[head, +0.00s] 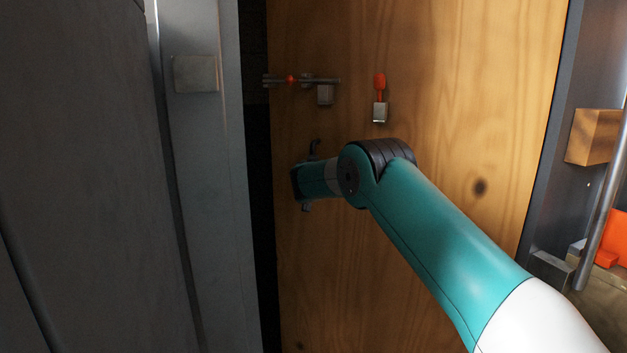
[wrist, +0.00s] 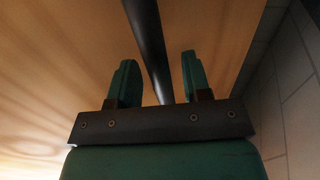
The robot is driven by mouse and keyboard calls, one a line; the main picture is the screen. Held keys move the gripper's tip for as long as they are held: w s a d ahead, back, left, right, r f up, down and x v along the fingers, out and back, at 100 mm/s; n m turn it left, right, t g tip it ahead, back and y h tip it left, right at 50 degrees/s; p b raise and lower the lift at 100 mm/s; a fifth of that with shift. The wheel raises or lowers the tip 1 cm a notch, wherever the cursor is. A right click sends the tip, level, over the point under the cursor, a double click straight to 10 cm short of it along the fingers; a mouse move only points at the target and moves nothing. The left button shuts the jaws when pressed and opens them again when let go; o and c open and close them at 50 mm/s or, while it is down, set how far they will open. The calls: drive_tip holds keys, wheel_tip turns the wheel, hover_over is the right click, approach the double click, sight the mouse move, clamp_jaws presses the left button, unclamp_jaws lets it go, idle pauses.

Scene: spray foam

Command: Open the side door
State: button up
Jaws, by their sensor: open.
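The side door appears to be the wooden panel (head: 450,150) filling the middle of the head view. A metal bolt (head: 325,82) with an orange part sits high near its left edge. My gripper (head: 303,180) is at the door's left side, below the bolt, with its fingertips partly hidden by my wrist. In the wrist view my gripper (wrist: 157,80) is open, its two green fingers apart. A dark bar (wrist: 148,45) runs between them in that view, against the wood; I cannot tell whether it touches either finger.
A red-handled metal fitting (head: 380,98) is on the door right of the bolt. A grey metal frame (head: 205,180) stands left, beyond a dark gap. A wooden block (head: 596,137), a metal pole (head: 602,215) and an orange object (head: 612,240) are at the right.

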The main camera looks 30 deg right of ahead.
drive_tip(key=b+v, duration=0.4)
drive_tip(key=v, duration=1.2)
drive_tip(key=shift+s, duration=0.1)
drive_tip(key=s+a+r+n+g+y+p, duration=0.1)
drive_tip(key=s+a+n+g+y+p, duration=0.2)
drive_tip(key=s, duration=1.1)
drive_tip(key=s+a+r+n+g+y+p, duration=0.2)
drive_tip(key=s+a+n+g+y+p, duration=0.2)
drive_tip(key=s, duration=1.1)
drive_tip(key=s+a+r+n+g+y+p, duration=0.1)
drive_tip(key=s+a+n+g+y+p, duration=0.2)
drive_tip(key=s+a+g, duration=0.6)
drive_tip(key=s+a+n+y, duration=0.2)
drive_tip(key=s, duration=0.4)
drive_tip(key=shift+r, duration=0.35)
